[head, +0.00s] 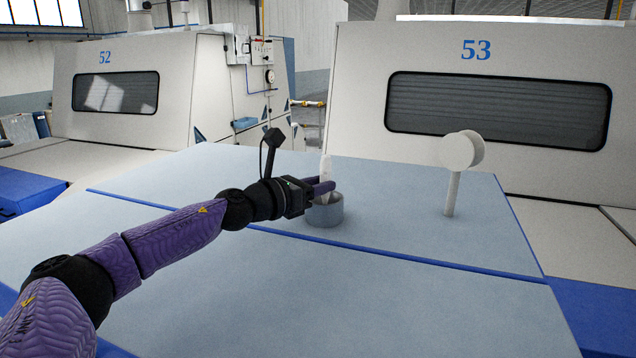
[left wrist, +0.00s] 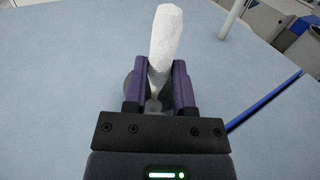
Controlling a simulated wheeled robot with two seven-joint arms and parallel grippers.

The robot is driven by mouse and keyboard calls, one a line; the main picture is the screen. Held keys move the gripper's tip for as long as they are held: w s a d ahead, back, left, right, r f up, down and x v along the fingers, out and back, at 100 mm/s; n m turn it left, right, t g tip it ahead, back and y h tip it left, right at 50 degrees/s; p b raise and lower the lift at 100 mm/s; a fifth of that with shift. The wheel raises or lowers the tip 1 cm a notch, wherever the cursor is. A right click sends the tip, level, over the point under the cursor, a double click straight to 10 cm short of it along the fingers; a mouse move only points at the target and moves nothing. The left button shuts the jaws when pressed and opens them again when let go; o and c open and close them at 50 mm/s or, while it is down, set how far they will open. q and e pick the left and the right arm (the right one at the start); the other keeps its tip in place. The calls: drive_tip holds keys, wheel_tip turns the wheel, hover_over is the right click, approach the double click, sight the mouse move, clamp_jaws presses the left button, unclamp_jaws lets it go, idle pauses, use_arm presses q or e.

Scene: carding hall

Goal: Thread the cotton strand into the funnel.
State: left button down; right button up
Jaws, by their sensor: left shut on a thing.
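My left gripper (head: 322,188) reaches in from the left and is shut on the white cotton strand (head: 326,165). The strand stands roughly upright between the purple fingers and sticks up above them. In the left wrist view the strand (left wrist: 166,45) rises from between the fingers (left wrist: 160,85) of the gripper. The funnel (head: 325,213), a short grey ring-shaped piece, stands on the blue table directly below the fingers. The fingers hide part of its opening, and I cannot tell whether the strand's lower end is inside it. My right gripper is not in view.
A white post with two round discs (head: 461,151) stands on the table (head: 420,300) to the right. Machine 53 (head: 500,60) stands behind the table and machine 52 (head: 120,90) is at the back left. The table between funnel and post is clear.

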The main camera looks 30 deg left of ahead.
use_arm(q)
drive_tip(key=shift+f, duration=0.25)
drive_tip(key=shift+c, duration=1.8)
unclamp_jaws()
drive_tip(key=b+v, duration=0.2)
drive_tip(key=v, duration=0.1)
drive_tip(key=b+v, duration=0.2)
drive_tip(key=v, duration=0.1)
drive_tip(key=b+v, duration=0.2)
drive_tip(key=v, duration=0.1)
drive_tip(key=shift+s+f, duration=0.25)
drive_tip(key=shift+s, duration=0.1)
drive_tip(key=shift+s+r, duration=0.15)
drive_tip(key=shift+r, duration=0.15)
